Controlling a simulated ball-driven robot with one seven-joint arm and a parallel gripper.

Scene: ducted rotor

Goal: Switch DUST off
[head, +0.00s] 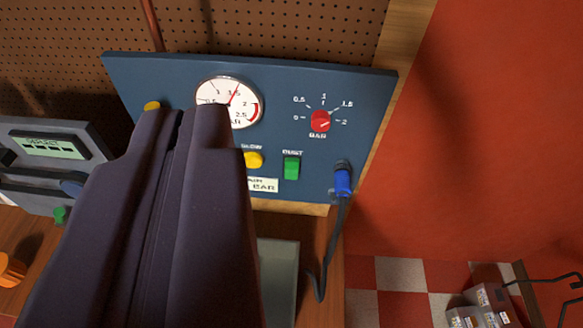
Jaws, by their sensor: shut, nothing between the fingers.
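The DUST switch (291,168) is a green rocker on the blue panel (360,95), under a white DUST label. I cannot tell its on or off position from its shape. My gripper (178,112) is dark and shut, with nothing held. It fills the left middle of the head view, and its tips lie left of the switch, near the round gauge. It hides the lower left of the panel.
A yellow button (253,160) sits just left of the switch. A red BAR knob (320,121) is above it and a white gauge (229,102) is upper left. A blue plug (342,181) with a hanging cable is at the right. A grey device (45,155) stands at the left.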

